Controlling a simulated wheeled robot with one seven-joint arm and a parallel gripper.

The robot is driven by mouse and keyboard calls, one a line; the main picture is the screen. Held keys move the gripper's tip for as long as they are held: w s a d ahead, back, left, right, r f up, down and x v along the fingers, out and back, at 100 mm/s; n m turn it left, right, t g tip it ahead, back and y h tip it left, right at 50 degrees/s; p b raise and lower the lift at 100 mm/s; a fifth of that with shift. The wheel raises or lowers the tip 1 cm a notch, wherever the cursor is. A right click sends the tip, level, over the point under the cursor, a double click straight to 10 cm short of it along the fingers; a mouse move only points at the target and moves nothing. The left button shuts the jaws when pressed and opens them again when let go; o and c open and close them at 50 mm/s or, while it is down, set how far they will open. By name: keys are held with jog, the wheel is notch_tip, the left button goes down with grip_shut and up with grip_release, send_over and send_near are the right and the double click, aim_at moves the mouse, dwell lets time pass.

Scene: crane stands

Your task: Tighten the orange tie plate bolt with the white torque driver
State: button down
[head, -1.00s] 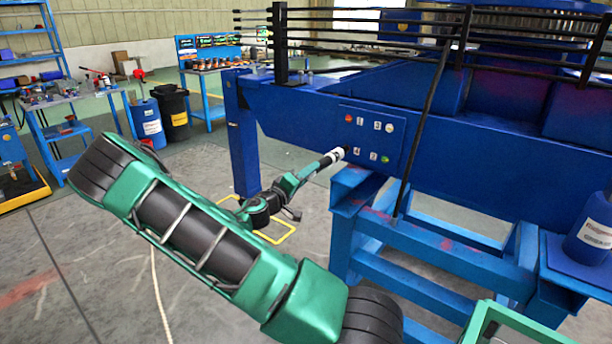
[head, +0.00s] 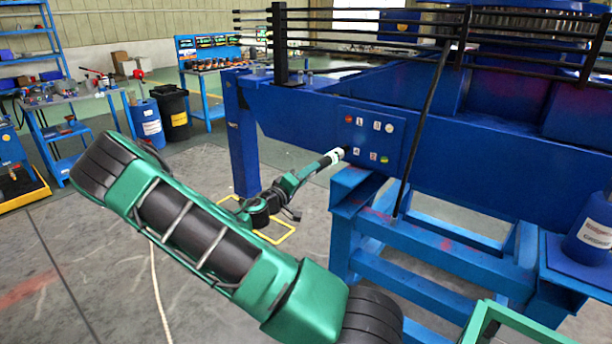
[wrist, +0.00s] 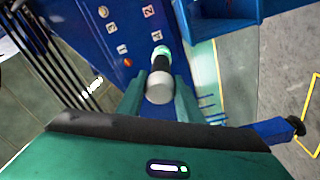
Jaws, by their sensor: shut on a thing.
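The white torque driver (head: 333,156) is in my gripper (head: 318,166), its far end at the lower left corner of the blue tie plate (head: 398,143). In the wrist view my gripper (wrist: 158,100) is shut around the driver (wrist: 160,88), which shows a pale grey end, a black band and a pale greenish tip beside the number 4. The driver hides the bolt spot there. A red-orange bolt (head: 348,119) is at the upper left by the number 1, also in the wrist view (wrist: 127,62). I cannot tell whether the tip touches the plate.
A white bolt (head: 390,127) and a green bolt (head: 384,160) are on the plate's right side. A black bar (head: 425,125) slants past its right edge. A blue stand (head: 350,190) lies just below. Black rails (head: 350,30) run above. Open floor lies left.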

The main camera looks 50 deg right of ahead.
jog(key=shift+r, duration=0.1)
jog(key=shift+s+a, duration=0.2)
jog(key=shift+a, duration=2.4)
